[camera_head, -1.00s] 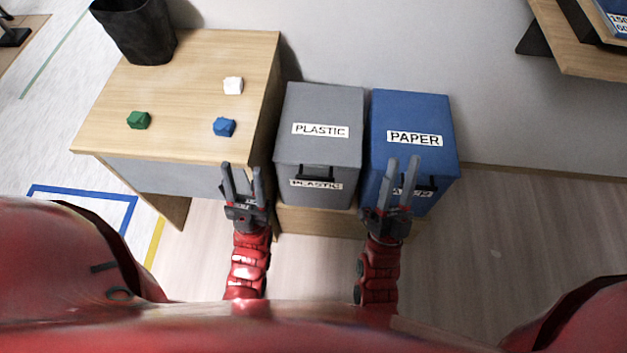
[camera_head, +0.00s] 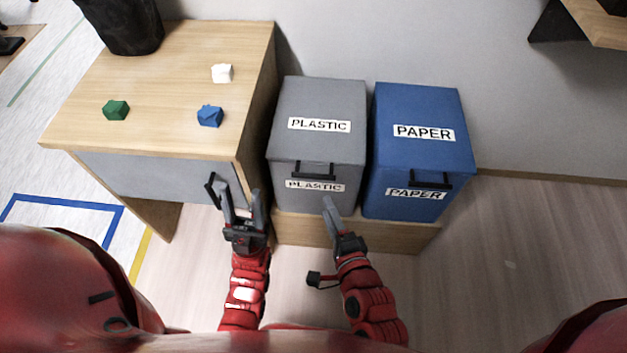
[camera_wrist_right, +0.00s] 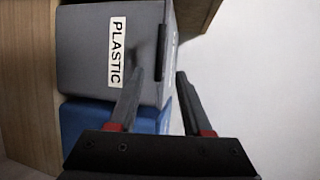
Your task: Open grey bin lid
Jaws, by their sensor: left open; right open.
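The grey bin (camera_head: 312,130) labelled PLASTIC stands in the middle of the head view, its lid down. A black handle (camera_head: 315,168) sits at the lid's front edge. In the right wrist view the grey bin (camera_wrist_right: 82,60) is seen sideways, with the handle (camera_wrist_right: 166,45) at its edge. My right gripper (camera_head: 330,205) is open and empty, in front of and below the handle, apart from it. It also shows in the right wrist view (camera_wrist_right: 163,75). My left gripper (camera_head: 238,190) is open and empty in front of the desk's right front corner, left of the grey bin.
A blue PAPER bin (camera_head: 425,105) stands right of the grey one, both on a low wooden stand (camera_head: 385,234). The wooden desk (camera_head: 160,75) at left holds a green (camera_head: 116,110), a blue (camera_head: 210,116) and a white block (camera_head: 222,73). Floor at right is clear.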

